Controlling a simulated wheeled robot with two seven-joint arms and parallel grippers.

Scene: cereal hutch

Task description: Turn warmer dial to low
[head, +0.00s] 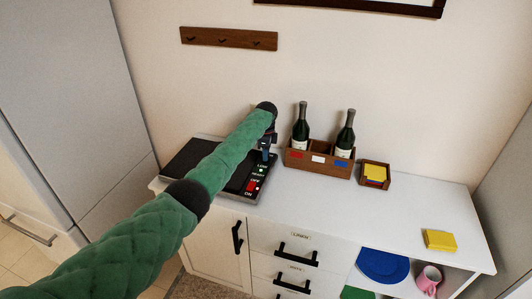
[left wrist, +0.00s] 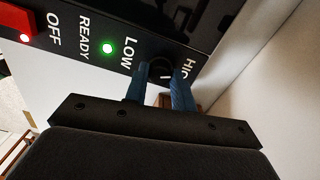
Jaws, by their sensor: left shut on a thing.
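The warmer (head: 183,158) is a flat black appliance at the left end of the white counter, with a control strip along its right side. Its dial (left wrist: 160,68) is a dark round knob between the LOW and HIGH labels, partly hidden by my fingers. My left gripper (head: 265,156) reaches down over the strip. Its blue fingers, also in the left wrist view (left wrist: 164,75), are shut on the dial from both sides. Which way the dial points is unclear. A green light (left wrist: 107,48) glows by READY, and a red switch (left wrist: 14,22) sits near OFF. My right gripper is not in view.
A wooden caddy (head: 318,164) with two dark bottles stands just right of the warmer. A small wooden holder (head: 375,174) with coloured notes and a yellow block (head: 439,240) are farther right. The counter (head: 405,206) between them is clear.

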